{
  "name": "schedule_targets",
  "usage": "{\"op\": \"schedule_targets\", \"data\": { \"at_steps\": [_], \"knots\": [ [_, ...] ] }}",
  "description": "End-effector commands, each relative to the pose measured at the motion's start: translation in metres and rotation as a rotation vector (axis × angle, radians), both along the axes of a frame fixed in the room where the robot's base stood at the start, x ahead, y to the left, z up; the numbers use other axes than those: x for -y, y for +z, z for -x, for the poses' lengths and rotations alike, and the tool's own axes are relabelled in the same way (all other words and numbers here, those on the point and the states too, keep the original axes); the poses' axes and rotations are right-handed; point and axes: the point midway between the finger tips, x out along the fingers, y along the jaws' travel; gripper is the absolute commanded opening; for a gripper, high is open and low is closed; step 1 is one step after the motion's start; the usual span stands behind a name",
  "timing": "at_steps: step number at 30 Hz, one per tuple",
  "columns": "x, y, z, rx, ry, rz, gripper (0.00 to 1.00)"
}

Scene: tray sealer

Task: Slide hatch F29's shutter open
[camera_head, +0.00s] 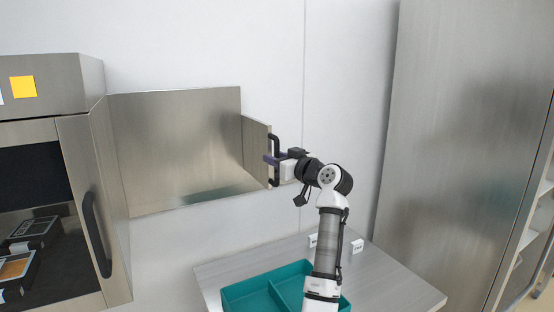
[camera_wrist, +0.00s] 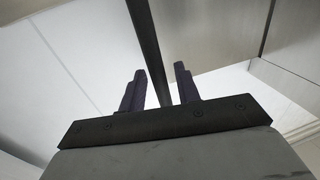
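A brushed-metal panel (camera_head: 256,148) with a vertical black bar handle (camera_head: 276,143) stands out from the wall at the right end of a wide metal sheet (camera_head: 175,145). I see no F29 label, so I cannot tell for sure that this panel is the hatch's shutter. My gripper (camera_head: 272,159) is at the handle, reaching from the right. In the wrist view the dark bar (camera_wrist: 148,45) runs down between the two purple fingers of my gripper (camera_wrist: 161,80). The fingers are apart, with a gap visible between the bar and the right finger.
A metal machine with a dark window and a black door handle (camera_head: 96,234) stands at left. A teal divided tray (camera_head: 240,295) lies on the table (camera_head: 400,289) below my arm. A tall metal cabinet (camera_head: 455,130) fills the right side.

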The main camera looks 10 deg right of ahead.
Motion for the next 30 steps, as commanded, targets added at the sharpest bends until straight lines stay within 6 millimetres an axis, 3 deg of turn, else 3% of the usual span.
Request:
{"op": "schedule_targets", "data": {
  "at_steps": [8, 24, 30],
  "knots": [
    [0.003, -0.002, 0.005, 0.001, 0.0, 0.0, 0.32],
    [0.057, -0.003, 0.1, 0.001, -0.002, 0.002, 0.32],
    [0.066, -0.001, 0.118, 0.001, -0.001, 0.0, 0.32]
  ]
}}
